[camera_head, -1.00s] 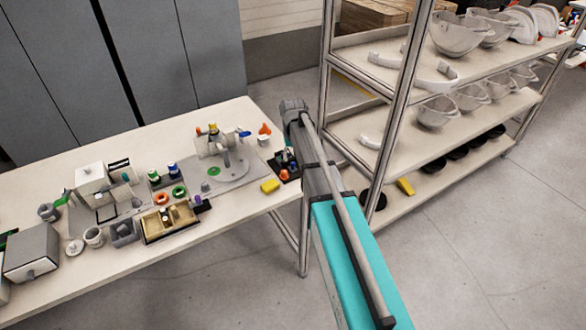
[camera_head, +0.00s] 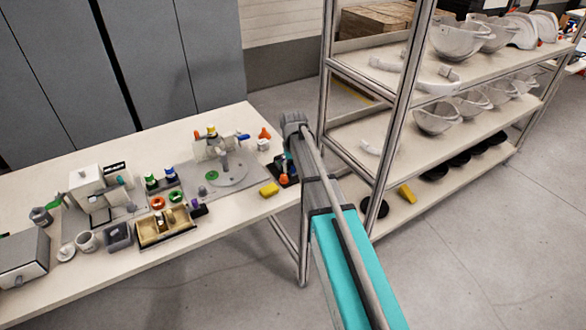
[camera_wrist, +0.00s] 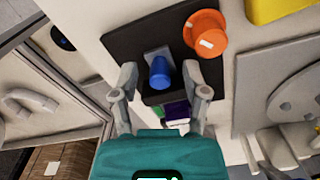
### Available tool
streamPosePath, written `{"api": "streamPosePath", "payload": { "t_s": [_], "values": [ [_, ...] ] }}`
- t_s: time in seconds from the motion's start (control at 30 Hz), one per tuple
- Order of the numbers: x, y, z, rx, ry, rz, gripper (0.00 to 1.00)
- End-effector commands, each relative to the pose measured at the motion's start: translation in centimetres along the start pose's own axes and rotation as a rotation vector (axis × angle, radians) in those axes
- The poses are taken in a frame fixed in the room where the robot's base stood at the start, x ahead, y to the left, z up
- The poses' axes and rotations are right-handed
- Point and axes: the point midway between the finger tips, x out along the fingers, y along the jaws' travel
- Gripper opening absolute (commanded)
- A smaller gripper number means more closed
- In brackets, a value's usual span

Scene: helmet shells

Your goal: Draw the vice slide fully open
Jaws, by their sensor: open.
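In the wrist view a dark base (camera_wrist: 119,35) carries a small grey block with a blue knob (camera_wrist: 160,72) on it. I cannot tell for certain whether this is the vice slide. My gripper (camera_wrist: 164,94) is open, with one finger on either side of the knob in the picture; I see no clear contact. The dark base also shows in the head view (camera_head: 291,181) at the table's right end, partly hidden by my arm. My fingertips are hidden there.
An orange flanged part (camera_wrist: 205,34) sits close to the knob, and a yellow block (camera_wrist: 275,10) lies beyond. A grey plate (camera_head: 240,178) with a fixture stands left of the base. A shelf rack (camera_head: 470,70) with helmet shells stands to the right of my arm.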

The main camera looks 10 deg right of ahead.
Motion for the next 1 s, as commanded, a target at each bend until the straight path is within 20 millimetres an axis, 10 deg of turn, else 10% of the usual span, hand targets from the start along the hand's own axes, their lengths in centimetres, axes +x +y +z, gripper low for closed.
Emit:
{"api": "streamPosePath", "payload": {
  "t_s": [0.33, 1.0],
  "values": [
    [0.0, 0.0, 0.0, 0.000, 0.000, 0.000, 0.00],
    [0.0, 0.7, 2.1, 0.001, -0.002, 0.001, 0.00]
  ]
}}
